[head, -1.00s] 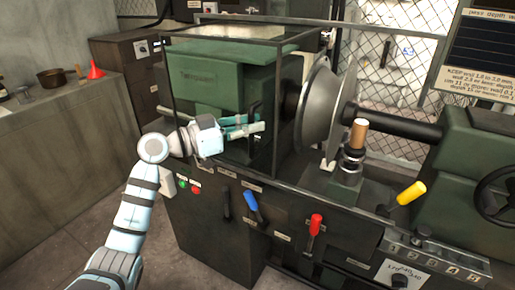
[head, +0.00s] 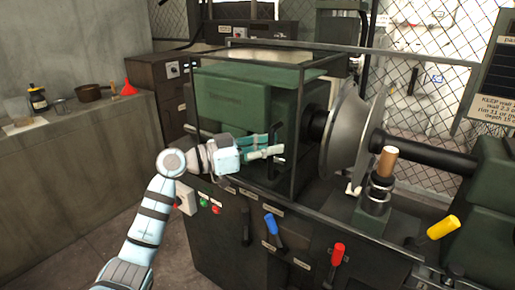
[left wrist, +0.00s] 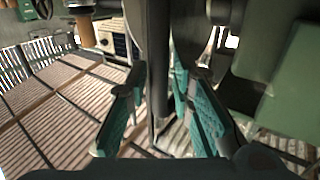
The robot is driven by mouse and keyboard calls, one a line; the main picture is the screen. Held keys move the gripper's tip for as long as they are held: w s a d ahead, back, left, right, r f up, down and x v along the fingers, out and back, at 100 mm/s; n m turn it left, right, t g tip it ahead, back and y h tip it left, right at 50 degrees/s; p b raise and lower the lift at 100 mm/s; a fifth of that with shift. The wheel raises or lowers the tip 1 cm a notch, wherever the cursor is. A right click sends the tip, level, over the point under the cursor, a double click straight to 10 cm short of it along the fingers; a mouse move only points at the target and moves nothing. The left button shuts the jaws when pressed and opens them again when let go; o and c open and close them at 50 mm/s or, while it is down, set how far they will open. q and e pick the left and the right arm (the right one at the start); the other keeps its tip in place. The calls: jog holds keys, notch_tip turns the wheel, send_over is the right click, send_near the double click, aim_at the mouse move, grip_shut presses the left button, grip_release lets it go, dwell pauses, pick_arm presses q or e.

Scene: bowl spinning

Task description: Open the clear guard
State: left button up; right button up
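The clear guard (head: 297,130) is a see-through box with a dark frame over the green headstock, left of the large metal disc. It stands shut, with its dark upright handle (head: 277,148) on the front face. My left gripper (head: 276,146) is at this handle. In the left wrist view, a dark upright bar (left wrist: 158,70) runs between my left gripper's teal fingers (left wrist: 163,110), which are spread with visible gaps on the near part. Contact with the bar cannot be made out. My right gripper is out of view.
Blue (head: 270,224), red (head: 338,254) and yellow (head: 442,228) levers stick out along the machine's front. A wooden-handled tool post (head: 380,195) stands right of the disc (head: 350,130).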

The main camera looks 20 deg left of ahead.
pick_arm(q)
jog(key=v, duration=1.1)
jog(key=shift+s+a, duration=0.15)
